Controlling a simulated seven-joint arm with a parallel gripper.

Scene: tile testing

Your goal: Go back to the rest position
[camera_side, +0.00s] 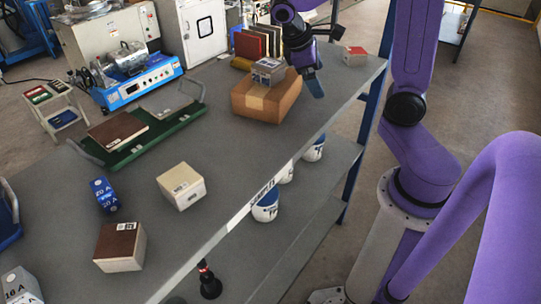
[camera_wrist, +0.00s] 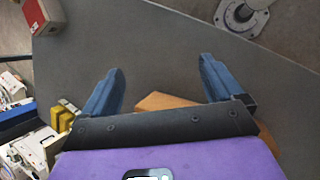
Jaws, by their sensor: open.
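In the side view my gripper (camera_side: 312,78) is at the far end of the table, above and beside a cardboard box (camera_side: 262,109). In the wrist view the cardboard box (camera_wrist: 165,101) shows only partly, behind the gripper's body.
The grey table (camera_side: 235,165) holds a green tray (camera_side: 180,125), a beige block (camera_side: 181,186), a brown-topped block (camera_side: 120,247) and a blue block (camera_side: 104,195). A red-topped block (camera_side: 355,56) stands at the far right. Upright coloured tiles (camera_side: 258,42) stand behind the box.

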